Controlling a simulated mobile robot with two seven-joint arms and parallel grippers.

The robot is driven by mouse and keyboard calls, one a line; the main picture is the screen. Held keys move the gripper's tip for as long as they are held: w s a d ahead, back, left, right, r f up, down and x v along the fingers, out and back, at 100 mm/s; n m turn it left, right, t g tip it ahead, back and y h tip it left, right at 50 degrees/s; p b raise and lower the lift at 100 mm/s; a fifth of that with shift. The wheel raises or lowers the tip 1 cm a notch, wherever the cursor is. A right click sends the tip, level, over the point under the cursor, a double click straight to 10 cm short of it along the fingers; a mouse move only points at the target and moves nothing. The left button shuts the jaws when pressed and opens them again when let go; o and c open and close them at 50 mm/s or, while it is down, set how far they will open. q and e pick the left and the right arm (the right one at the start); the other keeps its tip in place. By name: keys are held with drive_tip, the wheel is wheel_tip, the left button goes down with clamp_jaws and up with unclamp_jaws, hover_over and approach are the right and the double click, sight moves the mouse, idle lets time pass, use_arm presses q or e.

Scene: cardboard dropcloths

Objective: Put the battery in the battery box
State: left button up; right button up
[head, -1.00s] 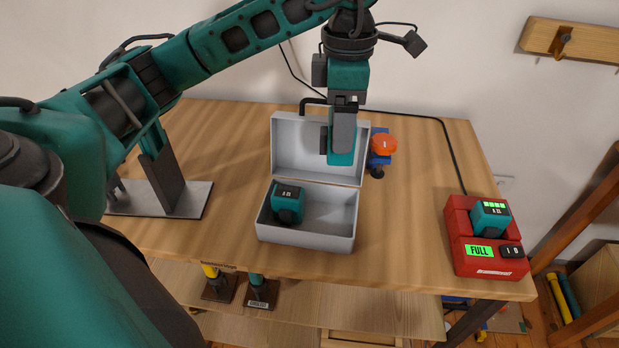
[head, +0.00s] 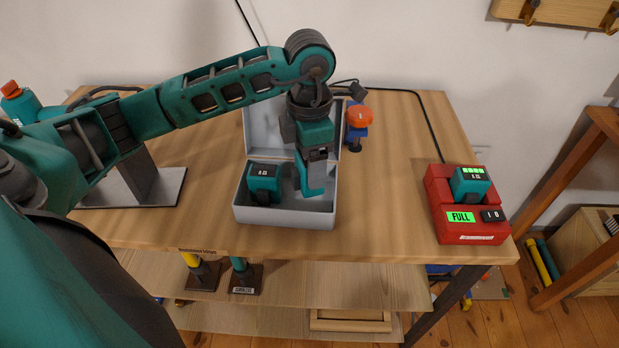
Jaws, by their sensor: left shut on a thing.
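My left gripper (head: 312,168) reaches down over the open grey battery box (head: 285,218). It is shut on a teal piece (head: 314,185) that looks like a battery, seen edge-on and partly hidden by the fingers. The piece hangs over or inside the right part of the box; I cannot tell if it touches the floor. A teal battery with a dark label (head: 264,180) stands in the left part of the box. Another battery (head: 470,183) with lit green bars sits in the red charger (head: 438,201), which shows FULL. My right gripper is out of view.
The box lid stands open at the back. An orange and blue tool (head: 358,118) stands right behind the box. A grey metal stand (head: 165,190) is at left on the wooden table (head: 385,220). The tabletop between box and charger is clear.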

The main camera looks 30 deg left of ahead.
use_arm(q)
drive_tip(key=shift+f, duration=2.4)
drive_tip(key=shift+f+b, duration=0.1)
drive_tip(key=shift+b, duration=0.2)
drive_tip(key=o, duration=1.2)
drive_tip(key=shift+c, duration=0.2)
wheel_tip(320, 180, up, 12)
drive_tip(key=shift+r+p, duration=0.15)
drive_tip(key=shift+p, duration=0.4)
